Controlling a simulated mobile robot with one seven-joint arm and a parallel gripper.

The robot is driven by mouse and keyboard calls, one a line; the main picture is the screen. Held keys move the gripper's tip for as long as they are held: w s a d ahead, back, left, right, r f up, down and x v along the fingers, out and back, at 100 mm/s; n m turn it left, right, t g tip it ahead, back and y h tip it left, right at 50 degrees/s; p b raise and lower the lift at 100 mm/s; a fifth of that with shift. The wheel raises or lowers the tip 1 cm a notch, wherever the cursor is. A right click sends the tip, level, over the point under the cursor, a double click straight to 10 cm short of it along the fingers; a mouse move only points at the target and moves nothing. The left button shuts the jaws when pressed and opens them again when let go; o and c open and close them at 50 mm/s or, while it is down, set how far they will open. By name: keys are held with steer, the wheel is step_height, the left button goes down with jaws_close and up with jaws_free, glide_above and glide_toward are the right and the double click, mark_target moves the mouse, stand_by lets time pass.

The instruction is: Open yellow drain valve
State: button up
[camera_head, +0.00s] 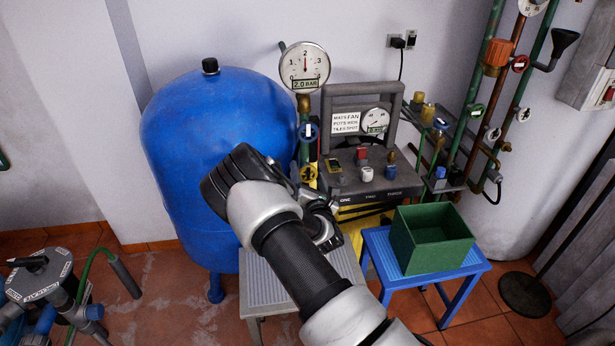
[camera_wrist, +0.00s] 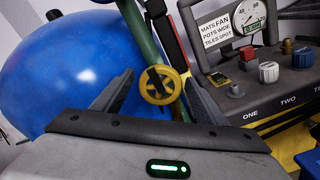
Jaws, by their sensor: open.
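The yellow drain valve (camera_head: 307,173) is a small round handwheel low on the vertical pipe beside the blue tank. In the wrist view the yellow wheel (camera_wrist: 148,86) has a dark, slightly slanted bar across its face. My gripper (camera_wrist: 158,95) is open, with one finger on each side of the wheel in the picture. I see no clear contact, and the remaining distance is hard to judge. In the head view my arm comes up from below, and the gripper's fingertips are hard to make out near the valve.
The big blue tank (camera_head: 215,130) stands left of the valve. A dark control box (camera_head: 371,186) with knobs stands close on the right. A green bin (camera_head: 432,240) rests on a blue stool.

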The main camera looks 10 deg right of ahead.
steer(key=shift+w, duration=0.15)
steer(key=c, duration=1)
steer(key=shift+c, duration=0.2)
steer(key=shift+r+n+p, duration=0.1)
steer(key=shift+n+p, duration=0.3)
steer(key=shift+p, duration=0.1)
steer(key=n+p, duration=0.6)
steer(key=n, duration=0.2)
steer(key=shift+p, duration=0.3)
steer(key=n+p, duration=0.2)
steer(key=n, duration=0.2)
steer(key=shift+n, duration=0.4)
steer(key=n+p, duration=0.1)
steer(key=n, duration=0.3)
steer(key=shift+d, duration=0.15)
steer(key=shift+n, duration=0.3)
